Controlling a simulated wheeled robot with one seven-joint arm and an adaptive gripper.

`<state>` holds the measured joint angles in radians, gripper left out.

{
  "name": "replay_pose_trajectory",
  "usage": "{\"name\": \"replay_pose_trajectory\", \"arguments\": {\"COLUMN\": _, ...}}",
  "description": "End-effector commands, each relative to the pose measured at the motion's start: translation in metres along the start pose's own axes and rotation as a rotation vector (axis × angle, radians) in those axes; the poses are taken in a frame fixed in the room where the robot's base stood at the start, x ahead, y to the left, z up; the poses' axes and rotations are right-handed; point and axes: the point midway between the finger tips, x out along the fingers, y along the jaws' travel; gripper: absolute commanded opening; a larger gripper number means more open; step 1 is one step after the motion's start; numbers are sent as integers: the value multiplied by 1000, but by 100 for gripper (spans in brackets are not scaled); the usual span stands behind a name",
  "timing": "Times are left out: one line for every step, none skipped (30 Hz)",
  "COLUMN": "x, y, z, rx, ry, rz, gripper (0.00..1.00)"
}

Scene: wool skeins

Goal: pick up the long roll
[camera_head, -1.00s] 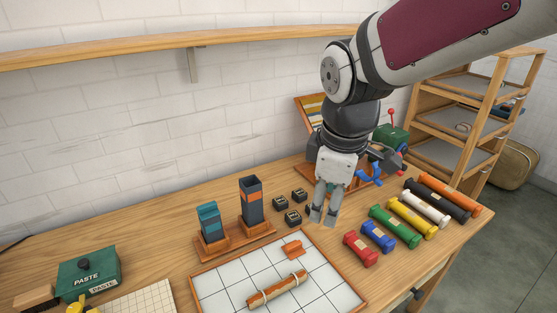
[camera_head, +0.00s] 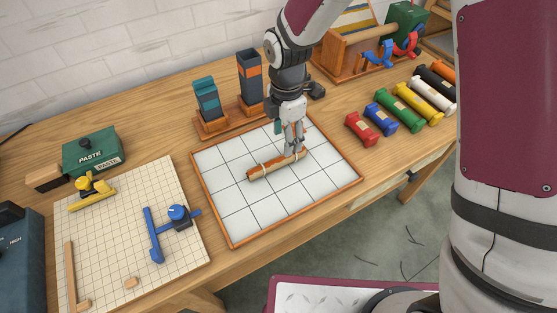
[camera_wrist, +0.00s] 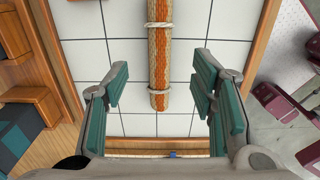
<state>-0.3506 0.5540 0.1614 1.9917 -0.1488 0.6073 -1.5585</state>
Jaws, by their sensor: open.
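The long roll (camera_head: 268,168) is orange and tan, tied with cord near its ends, and lies on the white gridded tray (camera_head: 235,215). In the wrist view the roll (camera_wrist: 159,55) runs from the top edge down to its near end, centred between the fingers. My gripper (camera_head: 295,152) is over the right end of the roll in the head view. In the wrist view my gripper (camera_wrist: 162,100) is open, with teal pads on either side of the roll and clear gaps to both. The roll's far end is outside the wrist view.
Two upright holders (camera_head: 249,76) stand behind the tray. Several coloured rolls (camera_head: 396,112) lie to the right. A gridded mat (camera_head: 118,235) with blue and yellow tools lies left, near a green paste box (camera_head: 92,152). The tray's front left is bare.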

Motion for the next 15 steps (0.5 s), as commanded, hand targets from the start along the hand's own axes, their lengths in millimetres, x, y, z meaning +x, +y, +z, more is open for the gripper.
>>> {"name": "replay_pose_trajectory", "arguments": {"x": 10, "y": -1, "z": -1, "rx": -2, "ry": 1, "rz": -4, "gripper": 52}}
{"name": "replay_pose_trajectory", "arguments": {"x": 14, "y": -1, "z": -1, "rx": -1, "ry": 1, "rz": -4, "gripper": 52}}
{"name": "replay_pose_trajectory", "arguments": {"x": 19, "y": -1, "z": -1, "rx": 0, "ry": 1, "rz": -3, "gripper": 52}}
{"name": "replay_pose_trajectory", "arguments": {"x": 22, "y": -1, "z": 0, "rx": 0, "ry": 1, "rz": -2, "gripper": 52}}
{"name": "replay_pose_trajectory", "arguments": {"x": 25, "y": -1, "z": 0, "rx": 1, "ry": 0, "rz": -2, "gripper": 52}}
{"name": "replay_pose_trajectory", "arguments": {"x": 27, "y": -1, "z": 0, "rx": 1, "ry": 0, "rz": -2, "gripper": 52}}
{"name": "replay_pose_trajectory", "arguments": {"x": 28, "y": 0, "z": 0, "rx": 1, "ry": 0, "rz": -1, "gripper": 52}}
{"name": "replay_pose_trajectory", "arguments": {"x": 30, "y": 0, "z": 0, "rx": 1, "ry": 0, "rz": -1, "gripper": 52}}
{"name": "replay_pose_trajectory", "arguments": {"x": 32, "y": 0, "z": 0, "rx": 1, "ry": 0, "rz": 0, "gripper": 52}}
{"name": "replay_pose_trajectory", "arguments": {"x": 34, "y": 0, "z": -1, "rx": 1, "ry": 0, "rz": -1, "gripper": 52}}
{"name": "replay_pose_trajectory", "arguments": {"x": 36, "y": 0, "z": -1, "rx": 1, "ry": 1, "rz": -2, "gripper": 52}}
{"name": "replay_pose_trajectory", "arguments": {"x": 41, "y": -1, "z": -1, "rx": 1, "ry": 1, "rz": -3, "gripper": 52}}
{"name": "replay_pose_trajectory", "arguments": {"x": 45, "y": -1, "z": -1, "rx": 0, "ry": 0, "rz": -3, "gripper": 52}}
{"name": "replay_pose_trajectory", "arguments": {"x": 50, "y": -1, "z": -1, "rx": 0, "ry": 0, "rz": -3, "gripper": 52}}
{"name": "replay_pose_trajectory", "arguments": {"x": 55, "y": 0, "z": -1, "rx": 0, "ry": 0, "rz": -4, "gripper": 52}}
